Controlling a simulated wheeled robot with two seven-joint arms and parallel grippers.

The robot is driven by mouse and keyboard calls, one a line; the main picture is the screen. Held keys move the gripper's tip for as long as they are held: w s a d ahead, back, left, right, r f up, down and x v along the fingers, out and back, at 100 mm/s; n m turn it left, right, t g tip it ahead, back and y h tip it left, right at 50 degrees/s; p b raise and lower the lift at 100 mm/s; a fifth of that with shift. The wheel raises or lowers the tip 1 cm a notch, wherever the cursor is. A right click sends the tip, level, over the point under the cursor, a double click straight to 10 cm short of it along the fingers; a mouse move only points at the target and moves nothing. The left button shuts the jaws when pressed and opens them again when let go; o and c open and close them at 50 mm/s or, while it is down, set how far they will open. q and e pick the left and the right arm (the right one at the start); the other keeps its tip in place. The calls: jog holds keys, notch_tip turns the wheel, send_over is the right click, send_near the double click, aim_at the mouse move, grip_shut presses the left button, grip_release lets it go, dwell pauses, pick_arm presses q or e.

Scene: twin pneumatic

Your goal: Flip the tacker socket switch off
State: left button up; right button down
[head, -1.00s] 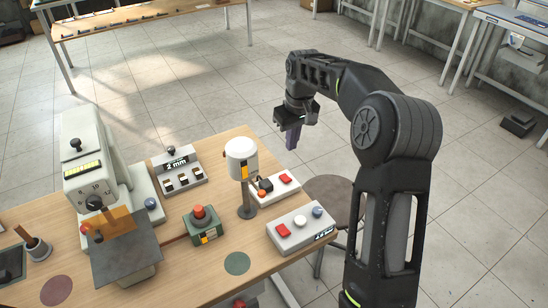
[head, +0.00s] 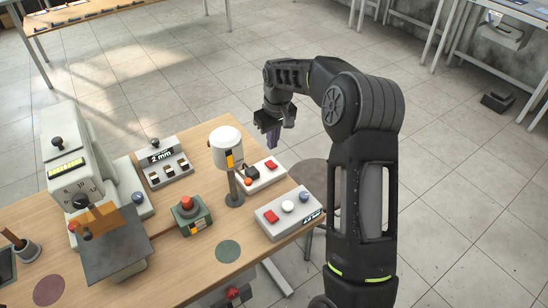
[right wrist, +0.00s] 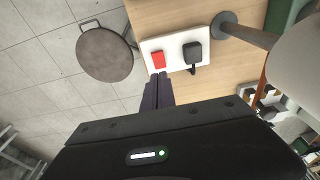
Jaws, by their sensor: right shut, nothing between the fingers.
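The white socket box (head: 264,181) stands near the right edge of the wooden bench, just right of the white cylinder on a post. It carries a red rocker switch (head: 271,164) and a black plug (head: 252,173). In the right wrist view the red switch (right wrist: 157,57) lies just beyond my fingertips, with the plug (right wrist: 195,55) to its right. My right gripper (head: 273,139) is shut and empty, its dark fingers pointing down above and behind the switch. A gap shows between fingers and switch. I cannot read the rocker's position. My left gripper is out of view.
A second white box (head: 288,215) with a red switch and knobs stands nearer the front. The white cylinder on its post (head: 233,180) rises close beside the socket. A green box with a red button (head: 188,209) is further left. A round stool (head: 307,178) stands beside the bench.

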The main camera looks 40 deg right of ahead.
aim_at(274, 167)
jog(key=f+p, duration=0.1)
jog(key=f, duration=0.5)
jog(key=shift+s+p, duration=0.2)
jog(key=shift+p, duration=0.15)
jog(key=shift+s+f, duration=0.25)
jog(key=shift+f, duration=0.45)
jog(key=shift+f, duration=0.1)
jog(key=b, duration=0.2)
jog(key=f+t+b, duration=0.1)
jog(key=b, duration=0.1)
jog(key=shift+s+f, duration=0.3)
jog(key=shift+s, duration=0.05)
jog(key=shift+r+t+p, duration=0.3)
jog(key=shift+r, duration=0.15)
jog(key=shift+w+r, duration=0.25)
jog(key=shift+w, duration=0.5)
